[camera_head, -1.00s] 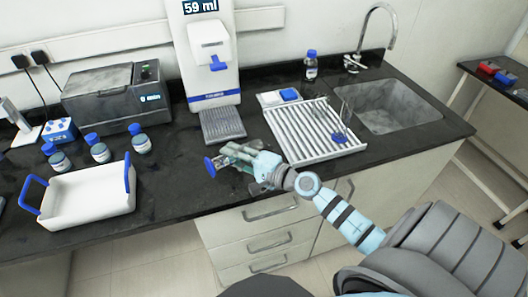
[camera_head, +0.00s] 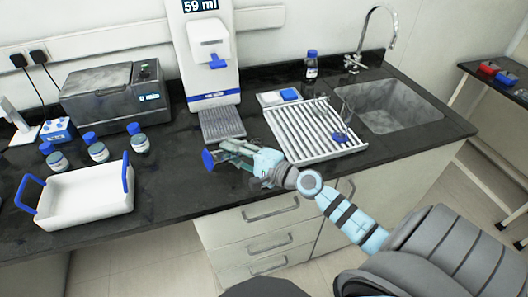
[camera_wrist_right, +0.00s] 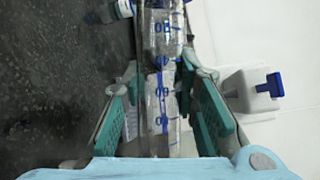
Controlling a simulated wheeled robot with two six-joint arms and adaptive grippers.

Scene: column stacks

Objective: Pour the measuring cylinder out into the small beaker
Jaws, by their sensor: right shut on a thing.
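The measuring cylinder is clear, with blue graduation marks. It lies tilted well over, close to level, in my right gripper (camera_head: 240,155). Its blue foot (camera_head: 209,160) points left in the head view. In the right wrist view the marked tube (camera_wrist_right: 165,75) runs between the two green-padded fingers (camera_wrist_right: 163,115), which are shut on it. The gripper is over the front of the bench, in front of the dispenser's drip tray. I cannot make out the small beaker; the gripper may hide it. I cannot tell any liquid level. My left gripper is not in view.
A dispenser reading 59 ml (camera_head: 212,60) stands behind the gripper, with a grey drip tray (camera_head: 222,124). A drying rack (camera_head: 310,140) with glassware is to the right, before the sink (camera_head: 390,105). A white tray (camera_head: 85,205) and blue-capped bottles (camera_head: 97,150) are left.

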